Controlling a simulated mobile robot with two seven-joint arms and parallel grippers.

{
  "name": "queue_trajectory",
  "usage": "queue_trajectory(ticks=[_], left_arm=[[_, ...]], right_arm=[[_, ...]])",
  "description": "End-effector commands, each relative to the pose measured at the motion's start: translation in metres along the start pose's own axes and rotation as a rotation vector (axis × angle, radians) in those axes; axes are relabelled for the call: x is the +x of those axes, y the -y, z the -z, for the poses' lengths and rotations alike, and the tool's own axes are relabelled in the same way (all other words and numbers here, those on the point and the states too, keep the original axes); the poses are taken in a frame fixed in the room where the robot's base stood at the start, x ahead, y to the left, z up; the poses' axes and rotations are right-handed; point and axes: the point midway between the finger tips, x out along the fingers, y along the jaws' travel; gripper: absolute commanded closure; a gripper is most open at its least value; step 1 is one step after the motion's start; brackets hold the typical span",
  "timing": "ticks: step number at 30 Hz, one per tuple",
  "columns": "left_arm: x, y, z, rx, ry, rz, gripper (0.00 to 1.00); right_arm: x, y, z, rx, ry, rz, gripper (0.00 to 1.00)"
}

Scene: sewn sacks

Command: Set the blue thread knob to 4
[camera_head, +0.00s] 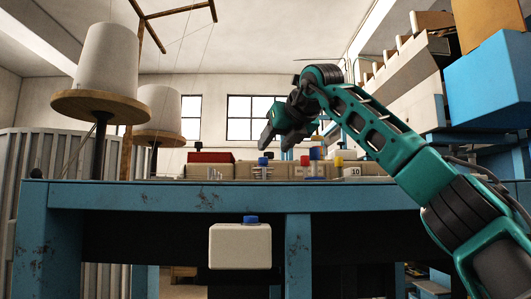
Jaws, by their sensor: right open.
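Several small coloured knobs stand on the machine at the back of the blue table. One blue knob (263,161) sits over a pale piece with fine marks; its setting is too small to read. A second blue piece (314,153) stands next to a red knob (304,160). A third blue knob (251,219) tops a cream box on the table's front. I cannot tell from the picture which is the thread knob. My right gripper (278,139) is open and appears above the back row, with its fingers pointing down and left. My left gripper is not in view.
The blue table (180,196) spans the view. A yellow knob (338,161) and a label reading 10 (355,172) are to the right. Thread cones (107,58) stand on wooden discs at the left. Boxes (488,80) are stacked at the upper right.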

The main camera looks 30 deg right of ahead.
Motion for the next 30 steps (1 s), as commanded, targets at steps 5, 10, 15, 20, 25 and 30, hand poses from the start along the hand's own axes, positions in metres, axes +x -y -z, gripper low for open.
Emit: queue_trajectory(ticks=[5, 10, 15, 20, 25, 30], left_arm=[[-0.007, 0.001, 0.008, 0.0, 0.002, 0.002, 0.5], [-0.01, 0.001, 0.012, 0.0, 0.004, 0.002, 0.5], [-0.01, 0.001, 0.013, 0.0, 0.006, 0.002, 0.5], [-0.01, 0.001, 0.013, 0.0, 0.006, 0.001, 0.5], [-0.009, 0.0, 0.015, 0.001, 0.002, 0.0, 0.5], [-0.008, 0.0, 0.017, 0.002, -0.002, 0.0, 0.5]], right_arm=[[0.034, -0.001, -0.002, -0.001, -0.003, -0.001, 0.49], [0.054, -0.001, -0.001, -0.001, -0.002, -0.002, 0.49], [0.061, -0.001, 0.0, -0.002, -0.001, -0.002, 0.49], [0.061, -0.001, 0.0, -0.002, 0.0, -0.002, 0.49], [0.061, -0.001, 0.0, -0.002, 0.0, -0.002, 0.59], [0.061, -0.001, 0.0, -0.002, 0.0, -0.002, 0.75]])
